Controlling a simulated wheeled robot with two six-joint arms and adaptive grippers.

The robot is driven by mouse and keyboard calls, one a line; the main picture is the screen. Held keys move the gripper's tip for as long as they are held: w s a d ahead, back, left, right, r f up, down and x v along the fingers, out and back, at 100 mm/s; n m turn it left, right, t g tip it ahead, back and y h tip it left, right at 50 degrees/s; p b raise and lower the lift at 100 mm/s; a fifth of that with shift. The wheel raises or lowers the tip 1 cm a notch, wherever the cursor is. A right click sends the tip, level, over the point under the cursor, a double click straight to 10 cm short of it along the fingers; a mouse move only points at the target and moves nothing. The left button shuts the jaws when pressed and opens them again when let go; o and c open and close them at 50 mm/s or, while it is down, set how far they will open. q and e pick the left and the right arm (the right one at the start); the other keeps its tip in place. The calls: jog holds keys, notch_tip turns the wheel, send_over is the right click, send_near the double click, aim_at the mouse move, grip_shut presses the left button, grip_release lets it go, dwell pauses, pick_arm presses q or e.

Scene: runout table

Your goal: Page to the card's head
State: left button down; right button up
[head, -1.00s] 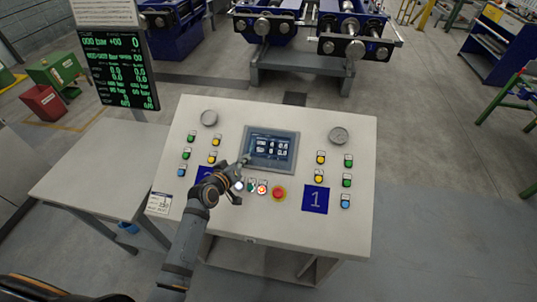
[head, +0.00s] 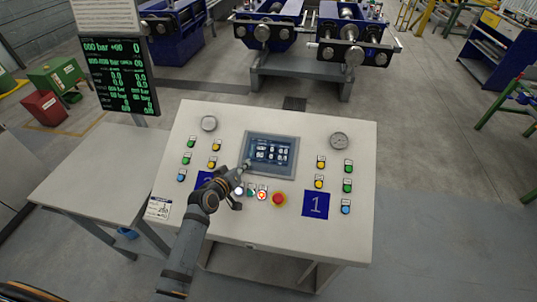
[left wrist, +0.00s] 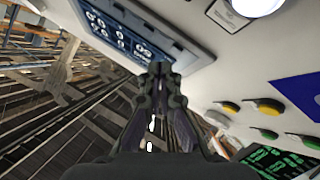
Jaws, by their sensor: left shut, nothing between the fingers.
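The touchscreen (head: 270,150) sits in the middle of the sloping white console, lit blue with rows of white digits too small to read. It also shows in the left wrist view (left wrist: 118,30). A small white card (head: 158,207) with printed lines lies at the console's lower left; its text is unreadable. My left gripper (head: 247,163) is shut and empty, its tips at the screen's lower left corner. In the left wrist view the closed tips (left wrist: 160,68) lie by the screen's frame; I cannot tell whether they touch. My right gripper is out of view.
Below the screen are a white button (head: 239,191), small lit buttons and a red emergency stop (head: 279,199). Coloured buttons and two gauges flank the screen. A blue plate marked 1 (head: 316,205) is at right. A green-lettered display board (head: 117,75) stands behind left.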

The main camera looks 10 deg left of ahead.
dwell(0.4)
pick_arm(q)
jog(key=shift+w+f+b, duration=0.2)
jog(key=shift+f+b, duration=0.15)
jog(key=shift+f, duration=0.05)
jog(key=shift+w+f+b, duration=0.15)
jog(key=shift+f+b, duration=0.25)
dwell(0.5)
jog(key=shift+r, duration=0.1)
jog(key=shift+s+r+p, duration=0.2)
jog(key=shift+r+p, duration=0.3)
jog(key=shift+p, duration=0.2)
jog(key=shift+s+r+p, duration=0.2)
jog(key=shift+r+p, duration=0.1)
